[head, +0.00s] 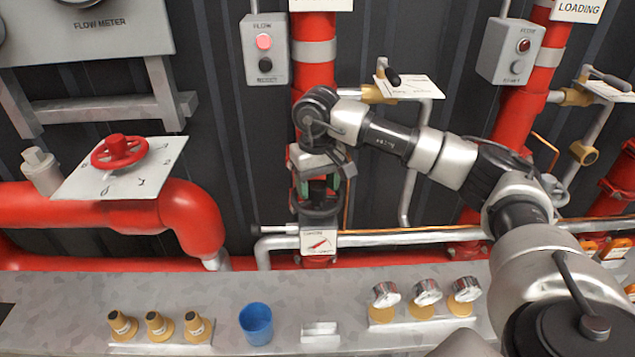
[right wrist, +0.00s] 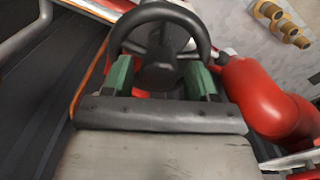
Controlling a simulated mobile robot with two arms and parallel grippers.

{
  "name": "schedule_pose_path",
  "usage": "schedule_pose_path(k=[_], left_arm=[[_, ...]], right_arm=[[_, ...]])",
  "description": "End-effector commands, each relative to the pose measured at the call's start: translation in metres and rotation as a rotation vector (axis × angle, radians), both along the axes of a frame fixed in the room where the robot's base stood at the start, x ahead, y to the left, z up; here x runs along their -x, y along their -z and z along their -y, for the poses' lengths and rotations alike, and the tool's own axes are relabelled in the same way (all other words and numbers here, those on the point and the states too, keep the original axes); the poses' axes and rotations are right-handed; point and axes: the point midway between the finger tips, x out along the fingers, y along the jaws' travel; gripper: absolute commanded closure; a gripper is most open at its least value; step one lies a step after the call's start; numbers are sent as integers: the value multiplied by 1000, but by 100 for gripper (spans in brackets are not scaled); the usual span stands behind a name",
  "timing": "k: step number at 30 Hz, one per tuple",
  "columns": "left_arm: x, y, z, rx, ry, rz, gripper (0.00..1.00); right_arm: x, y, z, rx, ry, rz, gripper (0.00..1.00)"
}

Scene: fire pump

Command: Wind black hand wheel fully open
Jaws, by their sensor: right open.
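The black hand wheel (right wrist: 204,38) fills the upper middle of the right wrist view, with its hub and spokes visible. In the head view its rim (head: 318,212) shows below my right gripper, on the middle red pipe, partly hidden by the gripper. My right gripper (head: 321,187) points down at the wheel from above. In the right wrist view its two green-padded fingers (right wrist: 159,80) are spread apart, one at each side of the hub near the rim. I cannot tell whether they touch the wheel. My left gripper is not in view.
A red hand wheel (head: 119,151) sits on a white plate at left. A small gauge sign (head: 319,241) is below the black wheel. The grey ledge holds brass nozzles (head: 157,326), a blue cup (head: 256,323) and gauges (head: 425,293). A lever valve (head: 387,79) stands to the wheel's upper right.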

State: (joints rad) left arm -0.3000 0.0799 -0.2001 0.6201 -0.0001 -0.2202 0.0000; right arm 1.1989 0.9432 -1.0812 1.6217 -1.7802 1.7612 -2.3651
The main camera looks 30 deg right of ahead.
Motion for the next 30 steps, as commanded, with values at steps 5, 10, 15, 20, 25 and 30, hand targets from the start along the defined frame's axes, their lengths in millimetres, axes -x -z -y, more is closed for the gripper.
schedule_pose_path(k=[5, 10, 15, 20, 25, 30], left_arm=[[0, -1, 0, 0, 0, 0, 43], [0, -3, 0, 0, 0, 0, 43], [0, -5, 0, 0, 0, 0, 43], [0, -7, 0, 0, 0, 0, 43], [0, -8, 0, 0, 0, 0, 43], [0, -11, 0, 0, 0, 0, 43]], right_arm=[[0, 0, 0, 0, 119, 0, 42], [0, 0, 0, 0, 274, -1, 42], [0, 0, 0, 1, 540, -1, 42], [0, 0, 0, 0, 748, -1, 42], [0, 0, 0, 0, 836, -1, 42], [-1, 0, 0, 0, 1037, -1, 42]])
